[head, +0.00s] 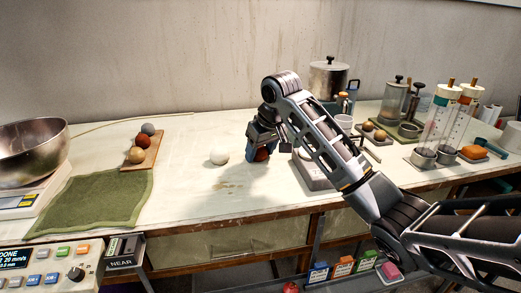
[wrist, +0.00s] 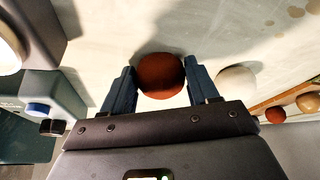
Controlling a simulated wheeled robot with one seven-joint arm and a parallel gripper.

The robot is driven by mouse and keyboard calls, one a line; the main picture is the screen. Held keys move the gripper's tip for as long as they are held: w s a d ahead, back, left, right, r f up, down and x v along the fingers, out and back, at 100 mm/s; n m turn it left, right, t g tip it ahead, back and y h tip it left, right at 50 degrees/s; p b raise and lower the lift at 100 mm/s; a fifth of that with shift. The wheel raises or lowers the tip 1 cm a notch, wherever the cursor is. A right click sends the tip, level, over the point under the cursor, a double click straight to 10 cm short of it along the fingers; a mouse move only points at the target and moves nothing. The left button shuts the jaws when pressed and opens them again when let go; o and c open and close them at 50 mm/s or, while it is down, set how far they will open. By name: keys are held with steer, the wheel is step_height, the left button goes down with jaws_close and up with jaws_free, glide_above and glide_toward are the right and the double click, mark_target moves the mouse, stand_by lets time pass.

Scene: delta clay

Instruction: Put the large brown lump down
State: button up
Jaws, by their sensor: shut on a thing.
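The large brown lump (head: 262,155) is a rounded reddish-brown ball, partly hidden by my gripper in the head view. My gripper (head: 257,160) points down low over the worktop (head: 200,190), right of the white ball (head: 219,157). In the wrist view my gripper (wrist: 161,72) has its two blue fingers on either side of the brown lump (wrist: 160,76), shut on it. The lump is at or close to the worktop; I cannot tell whether it touches.
A board (head: 143,164) with several small balls, a green cloth (head: 85,200) and a metal bowl (head: 32,150) lie to the left. A grey device (head: 316,174) stands close right of my gripper. Jars and tubes (head: 450,115) stand further right. Bare worktop lies left of the white ball.

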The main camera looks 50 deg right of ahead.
steer(key=o, duration=1.2)
steer(key=shift+o, duration=0.2)
steer(key=d+p+v, duration=0.1)
steer(key=p+v, duration=0.1)
steer(key=v, duration=1)
steer(key=shift+a, duration=0.45)
